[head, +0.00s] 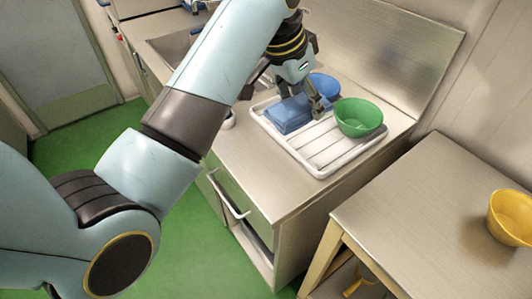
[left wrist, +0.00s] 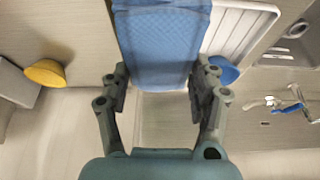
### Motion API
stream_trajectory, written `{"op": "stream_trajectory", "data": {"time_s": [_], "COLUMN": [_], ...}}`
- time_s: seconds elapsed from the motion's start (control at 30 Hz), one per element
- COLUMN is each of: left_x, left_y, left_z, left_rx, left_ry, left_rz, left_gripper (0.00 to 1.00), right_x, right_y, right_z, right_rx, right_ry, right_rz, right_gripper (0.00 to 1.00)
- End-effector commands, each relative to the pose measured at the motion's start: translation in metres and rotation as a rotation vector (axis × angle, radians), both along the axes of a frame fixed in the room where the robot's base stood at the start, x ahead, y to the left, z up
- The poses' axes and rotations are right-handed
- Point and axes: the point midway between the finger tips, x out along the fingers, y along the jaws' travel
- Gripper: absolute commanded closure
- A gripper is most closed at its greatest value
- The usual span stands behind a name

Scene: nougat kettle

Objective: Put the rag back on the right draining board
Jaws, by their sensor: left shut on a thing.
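The rag (head: 288,116) is a folded blue cloth at the left part of the white draining board (head: 318,155) in the head view. My left gripper (head: 300,98) comes down over the rag from above, its fingers shut on it. In the left wrist view, the rag (left wrist: 163,45) spans the space between the two fingers of my left gripper (left wrist: 160,92). The draining board (left wrist: 242,22) shows beside it. I cannot tell whether the rag rests fully on the board or hangs just above it. My right gripper is not in view.
A green bowl (head: 358,119) and a blue bowl (head: 324,86) stand on the board, close to the gripper. A steel backsplash (head: 400,55) rises behind. A yellow bowl (head: 511,217) stands on the separate steel table (head: 425,205) at right. A sink (head: 172,45) lies left.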

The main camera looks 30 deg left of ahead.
Motion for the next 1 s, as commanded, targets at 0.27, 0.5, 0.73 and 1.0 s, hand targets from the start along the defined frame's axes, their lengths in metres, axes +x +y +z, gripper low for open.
{"op": "stream_trajectory", "data": {"time_s": [0.27,0.5,0.73,1.0], "left_x": [0.000,0.000,0.000,-0.001], "left_y": [0.000,0.000,0.000,0.014], "left_z": [-0.023,-0.052,-0.089,-0.110], "left_rx": [0.000,0.000,0.000,0.006], "left_ry": [0.001,0.001,0.002,0.004], "left_rz": [0.000,0.000,0.000,0.002], "left_gripper": [0.69,0.69,0.69,0.69], "right_x": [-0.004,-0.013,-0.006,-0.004], "right_y": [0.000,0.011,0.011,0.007], "right_z": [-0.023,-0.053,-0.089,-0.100], "right_rx": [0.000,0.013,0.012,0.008], "right_ry": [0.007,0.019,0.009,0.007], "right_rz": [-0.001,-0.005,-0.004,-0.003], "right_gripper": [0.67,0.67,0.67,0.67]}}
